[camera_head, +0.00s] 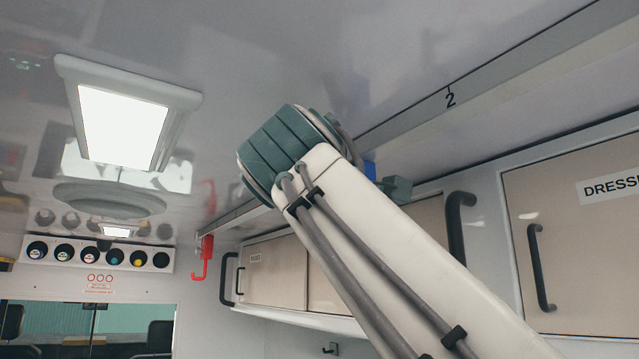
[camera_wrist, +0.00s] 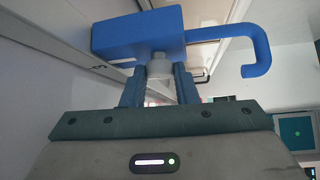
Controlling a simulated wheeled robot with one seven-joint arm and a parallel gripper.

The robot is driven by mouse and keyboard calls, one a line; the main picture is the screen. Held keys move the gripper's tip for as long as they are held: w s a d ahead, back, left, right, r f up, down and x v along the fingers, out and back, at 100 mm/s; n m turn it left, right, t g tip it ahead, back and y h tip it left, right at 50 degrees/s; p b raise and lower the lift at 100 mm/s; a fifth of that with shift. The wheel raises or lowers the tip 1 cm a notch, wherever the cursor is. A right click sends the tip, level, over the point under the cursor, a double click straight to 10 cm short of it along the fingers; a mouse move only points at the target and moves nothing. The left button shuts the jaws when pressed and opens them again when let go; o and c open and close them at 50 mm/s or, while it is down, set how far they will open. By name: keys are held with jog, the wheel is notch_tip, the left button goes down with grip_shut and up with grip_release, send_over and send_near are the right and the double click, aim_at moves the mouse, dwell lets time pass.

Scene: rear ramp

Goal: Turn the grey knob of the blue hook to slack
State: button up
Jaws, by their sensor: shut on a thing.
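The blue hook (camera_wrist: 138,33) fills the upper part of the wrist view, with its block at left and its curved arm reaching right and down. Its grey knob (camera_wrist: 160,63) sits under the block, between the fingers of my gripper (camera_wrist: 160,80). My gripper is shut on the knob, one finger on each side. In the head view only a small blue patch of the hook (camera_head: 370,168) shows behind my arm. The knob is hidden there. I cannot tell any marking on the knob.
A ceiling rail (camera_head: 450,98) marked "2" runs along the upper right. A red hook (camera_head: 204,258) hangs farther down it. Closed cabinets (camera_head: 590,220) with dark handles line the right wall, close to my arm. A ceiling lamp (camera_head: 122,125) is at left.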

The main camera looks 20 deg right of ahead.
jog(key=shift+n+g+p, duration=0.4)
jog(key=shift+n+p, duration=0.1)
jog(key=shift+p, duration=0.15)
jog(key=o, duration=1)
